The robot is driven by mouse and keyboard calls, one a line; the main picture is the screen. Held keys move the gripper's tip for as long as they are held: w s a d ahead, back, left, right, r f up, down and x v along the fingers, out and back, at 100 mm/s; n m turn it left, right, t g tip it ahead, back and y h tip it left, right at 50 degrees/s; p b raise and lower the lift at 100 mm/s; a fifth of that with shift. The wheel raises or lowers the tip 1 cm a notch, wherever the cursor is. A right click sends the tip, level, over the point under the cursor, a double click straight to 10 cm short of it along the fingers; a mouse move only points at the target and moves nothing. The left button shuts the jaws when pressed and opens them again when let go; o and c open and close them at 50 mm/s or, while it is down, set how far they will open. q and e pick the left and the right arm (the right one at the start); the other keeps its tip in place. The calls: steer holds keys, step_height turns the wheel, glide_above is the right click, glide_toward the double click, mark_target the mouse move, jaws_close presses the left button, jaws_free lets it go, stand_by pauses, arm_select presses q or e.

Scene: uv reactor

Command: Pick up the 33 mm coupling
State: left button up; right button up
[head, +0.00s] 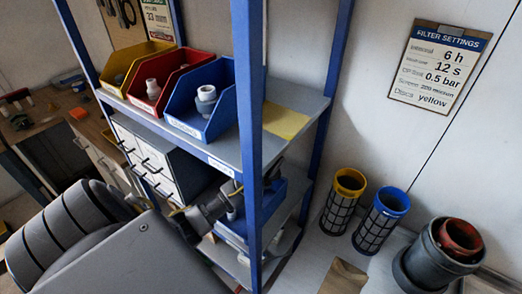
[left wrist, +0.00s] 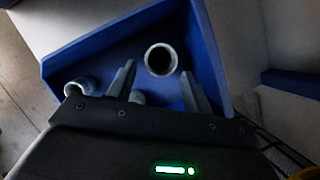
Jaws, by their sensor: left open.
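A blue bin on the lower shelf (head: 277,203) holds several grey pipe fittings; it also fills much of the left wrist view (left wrist: 100,47). One round grey coupling (left wrist: 160,60) shows its open end, between and just beyond the fingertips of my left gripper (left wrist: 158,73). The fingers are open, one on each side, with no clear contact. Another grey fitting (left wrist: 80,86) lies at the left, and one more (left wrist: 137,97) is partly hidden behind a finger. In the head view my left gripper (head: 236,193) reaches into the lower bin, partly hidden. Sizes cannot be read off the fittings. My right gripper is out of view.
On the upper shelf stand yellow (head: 118,80), red (head: 135,92) and blue (head: 190,118) bins with fittings. A blue rack post (head: 248,120) stands close to my left arm. Filter cylinders (head: 343,203) and a grey bucket (head: 428,262) are at the right.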

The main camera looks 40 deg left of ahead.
arm_select(q)
steer(key=shift+w+a+f, duration=0.15)
steer(key=shift+a+f, duration=0.05)
steer(key=shift+f, duration=0.3)
steer(key=shift+a+f+p, duration=0.1)
steer(key=shift+f+p, duration=0.05)
steer(key=shift+p, duration=0.15)
steer(key=p+x, duration=0.1)
steer(key=x, duration=0.3)
steer(key=shift+w+a+f+p, duration=0.1)
steer(key=shift+a+p, duration=0.1)
steer(key=shift+p, duration=0.15)
steer(key=shift+w+a+f, duration=0.1)
steer(key=shift+f, duration=0.15)
steer(key=shift+c, duration=0.4)
steer(key=c, duration=0.7)
steer(key=shift+o, duration=0.2)
